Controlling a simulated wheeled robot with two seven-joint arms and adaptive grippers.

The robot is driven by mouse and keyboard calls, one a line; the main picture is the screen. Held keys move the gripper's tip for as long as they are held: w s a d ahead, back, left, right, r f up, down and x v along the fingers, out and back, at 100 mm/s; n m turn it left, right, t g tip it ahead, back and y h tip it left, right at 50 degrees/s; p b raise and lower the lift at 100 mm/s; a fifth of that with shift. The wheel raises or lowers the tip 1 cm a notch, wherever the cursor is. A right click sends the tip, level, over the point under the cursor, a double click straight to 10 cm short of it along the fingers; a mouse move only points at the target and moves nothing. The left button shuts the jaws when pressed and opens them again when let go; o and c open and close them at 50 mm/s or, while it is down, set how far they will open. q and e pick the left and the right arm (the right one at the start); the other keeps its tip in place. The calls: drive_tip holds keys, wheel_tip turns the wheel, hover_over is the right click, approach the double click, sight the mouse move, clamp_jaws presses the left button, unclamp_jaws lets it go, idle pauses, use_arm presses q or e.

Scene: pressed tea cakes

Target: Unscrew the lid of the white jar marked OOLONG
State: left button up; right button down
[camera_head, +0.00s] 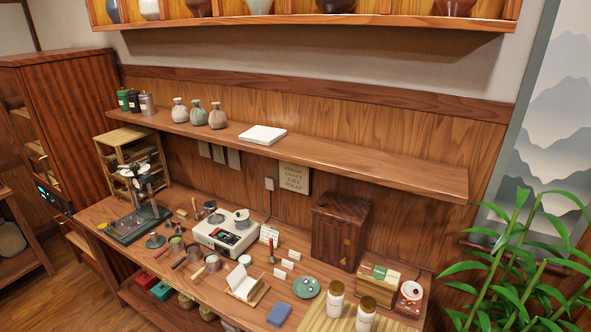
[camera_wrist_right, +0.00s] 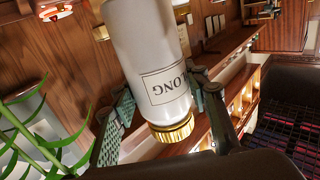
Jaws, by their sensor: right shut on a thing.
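The white jar (camera_wrist_right: 145,35) fills the middle of the right wrist view, tilted. The lid sits on the jar, between the finger bases. The jar's other end is cut off at the top. The head view shows neither of my grippers.
In the head view, two white jars with gold-brown lids (camera_head: 336,301) (camera_head: 366,318) stand on a slatted mat (camera_head: 318,322); their labels are unreadable. A green dish (camera_head: 306,287) and a blue cloth (camera_head: 279,314) lie left of them. A plant (camera_head: 535,265) stands at the right.

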drive_tip(key=s+a+f+m+h, duration=0.1)
drive_tip(key=s+a+m+h, duration=0.1)
drive_tip(key=a, duration=0.9)
drive_tip(key=shift+s+h, duration=0.85)
drive_tip(key=shift+h, duration=0.05)
